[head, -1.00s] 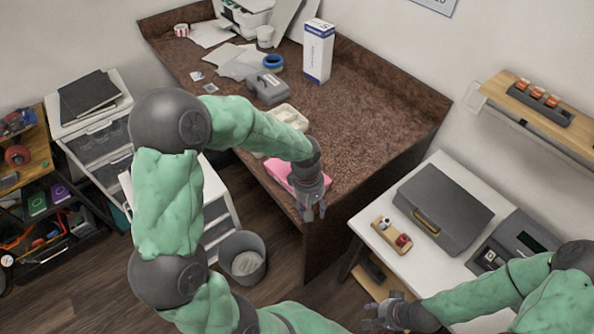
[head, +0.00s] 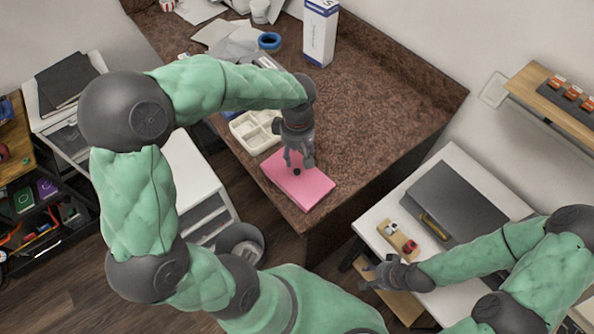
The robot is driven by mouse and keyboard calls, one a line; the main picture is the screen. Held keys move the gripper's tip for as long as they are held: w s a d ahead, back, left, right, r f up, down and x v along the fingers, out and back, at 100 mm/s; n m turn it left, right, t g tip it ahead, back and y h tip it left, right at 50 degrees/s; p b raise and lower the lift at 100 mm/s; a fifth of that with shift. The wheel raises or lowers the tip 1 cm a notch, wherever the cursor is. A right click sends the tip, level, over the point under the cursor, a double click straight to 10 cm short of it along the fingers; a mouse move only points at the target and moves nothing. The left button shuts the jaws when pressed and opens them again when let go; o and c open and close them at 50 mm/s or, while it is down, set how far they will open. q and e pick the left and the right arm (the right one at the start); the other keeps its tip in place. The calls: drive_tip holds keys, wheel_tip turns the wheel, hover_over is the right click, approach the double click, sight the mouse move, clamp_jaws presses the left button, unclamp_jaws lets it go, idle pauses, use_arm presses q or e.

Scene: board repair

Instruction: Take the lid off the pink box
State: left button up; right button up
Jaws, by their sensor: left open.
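The pink box (head: 312,190) lies near the front edge of the brown speckled counter, with its lid on top. A small dark knob (head: 296,172) shows on the lid. My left gripper (head: 298,165) points down over the box, open, with its fingertips at or just above the knob. I cannot tell whether the fingers touch it. My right gripper (head: 372,273) is in front of the white table on the right, away from the box; its finger opening is too small to judge.
A cream compartment tray (head: 248,138) sits just behind the box to the left. A blue tape roll (head: 269,41) and a tall white carton (head: 320,35) stand farther back. The counter (head: 375,115) to the right of the box is clear. A grey case (head: 455,205) lies on the white table.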

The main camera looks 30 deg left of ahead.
sight(297, 171)
use_arm(q)
wheel_tip(297, 171, down, 2)
drive_tip(key=shift+f, duration=0.15)
drive_tip(key=shift+s+d+f+b, duration=0.15)
drive_tip(key=shift+f+b, duration=0.7)
drive_tip(key=shift+f, duration=1.75)
clamp_jaws()
